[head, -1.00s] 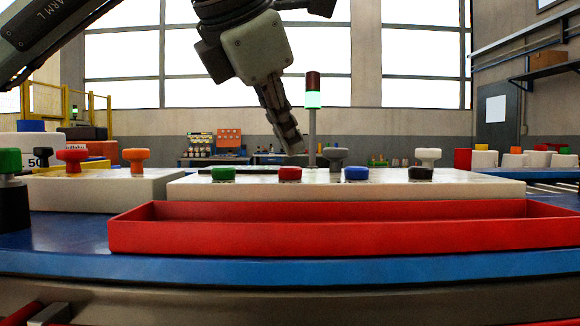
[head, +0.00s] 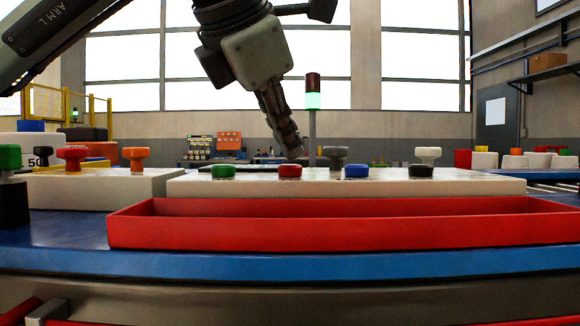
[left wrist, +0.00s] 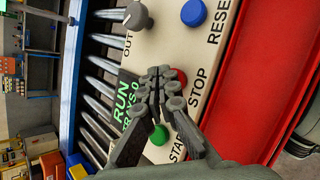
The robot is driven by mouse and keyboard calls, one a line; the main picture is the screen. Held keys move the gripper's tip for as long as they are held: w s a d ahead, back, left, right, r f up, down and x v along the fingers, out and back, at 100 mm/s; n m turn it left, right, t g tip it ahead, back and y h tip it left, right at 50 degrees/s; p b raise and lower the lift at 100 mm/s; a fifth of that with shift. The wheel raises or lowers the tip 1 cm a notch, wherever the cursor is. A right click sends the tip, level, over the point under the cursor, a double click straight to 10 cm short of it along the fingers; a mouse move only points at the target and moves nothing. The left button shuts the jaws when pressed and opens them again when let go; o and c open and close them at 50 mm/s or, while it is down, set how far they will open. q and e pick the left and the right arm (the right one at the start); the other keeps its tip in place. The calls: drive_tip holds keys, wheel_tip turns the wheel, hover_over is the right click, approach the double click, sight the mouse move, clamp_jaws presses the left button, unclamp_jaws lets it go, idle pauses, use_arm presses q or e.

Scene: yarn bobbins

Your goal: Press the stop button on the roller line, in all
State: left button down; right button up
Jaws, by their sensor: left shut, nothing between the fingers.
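The red stop button (head: 290,171) sits on the white control panel (head: 470,188), between a green button (head: 223,171) and a blue one (head: 357,172). In the left wrist view the red button (left wrist: 179,76) shows beside the word STOP, partly hidden by my fingers. My left gripper (head: 295,157) is shut and empty, pointing down just above and behind the red button in the head view. In the left wrist view its fingertips (left wrist: 161,74) overlap the button's edge. I cannot tell whether they touch it. My right gripper is not in view.
A long red tray (head: 340,234) lies in front of the panel. A grey knob (head: 335,155) stands right of the fingers. The panel display (left wrist: 128,105) reads RUN, TRAYS 0 in green. Metal rollers (left wrist: 100,90) run beside the panel.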

sight(288, 165)
use_arm(q)
drive_tip(key=shift+f+b, duration=0.5)
drive_tip(key=shift+f, duration=0.1)
idle(0.5)
drive_tip(key=shift+r, duration=0.1)
drive_tip(key=shift+r+p, duration=0.7)
drive_tip(key=shift+r, duration=0.2)
drive_tip(key=shift+r, duration=0.1)
wheel_tip(288, 165, up, 5)
drive_tip(key=p, duration=0.4)
idle(0.6)
